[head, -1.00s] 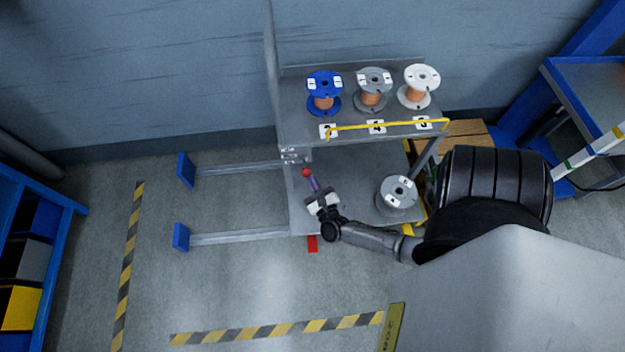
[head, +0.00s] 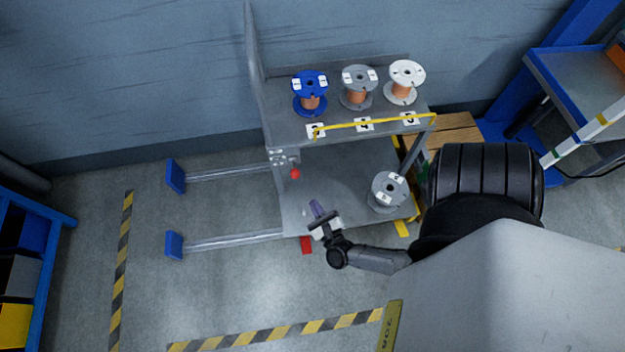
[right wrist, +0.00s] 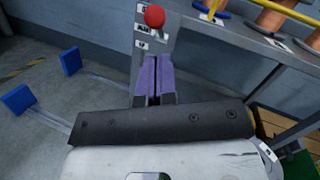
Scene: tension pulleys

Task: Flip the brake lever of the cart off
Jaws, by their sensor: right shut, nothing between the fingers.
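The brake lever's red ball knob (head: 295,174) is at the left end of the grey cart (head: 345,178), below the upper shelf's left corner. In the right wrist view the red knob (right wrist: 155,17) stands in front of a grey post with small white labels. My right gripper (head: 316,208) is shut and empty, its purple fingers below and right of the knob, apart from it. The closed fingers (right wrist: 153,77) point towards the post and knob in the right wrist view. The lever's shaft is hard to make out. My left gripper is not in view.
The cart's top shelf holds a blue spool (head: 310,92), a grey spool (head: 358,88) and a white spool (head: 404,82) behind a yellow bar (head: 370,124). Another grey spool (head: 388,192) stands on the lower shelf. Two floor rails with blue end stops (head: 174,245) extend left.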

